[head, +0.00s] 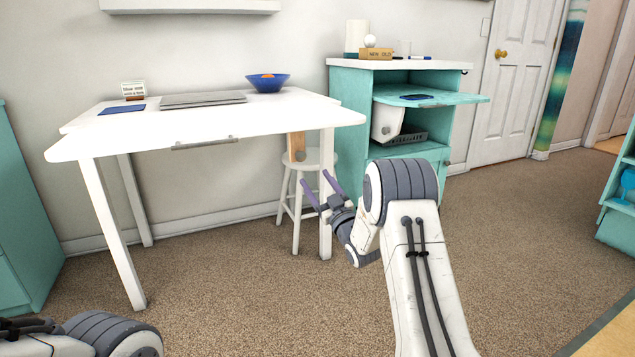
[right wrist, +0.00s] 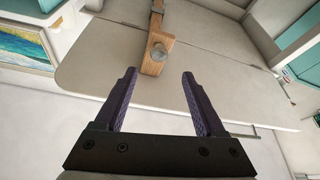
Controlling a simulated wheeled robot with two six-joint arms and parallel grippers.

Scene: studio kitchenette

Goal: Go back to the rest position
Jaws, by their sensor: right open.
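My right gripper (head: 319,188) is open and empty, raised in front of the white table's right legs and the white stool (head: 308,160). In the right wrist view its two purple fingers (right wrist: 158,92) stand wide apart with nothing between them. A wooden piece with a round metal knob (right wrist: 158,52) shows beyond the fingers, apart from them. My left arm shows only as a part at the lower left of the head view; its gripper is out of the frame.
The white table (head: 200,130) holds a closed laptop (head: 203,99), a blue bowl (head: 268,82) and a small calendar-like block (head: 134,90). A teal cabinet (head: 350,110) with a pulled-out shelf (head: 455,98) stands right of it. Open carpet (head: 520,220) lies to the right.

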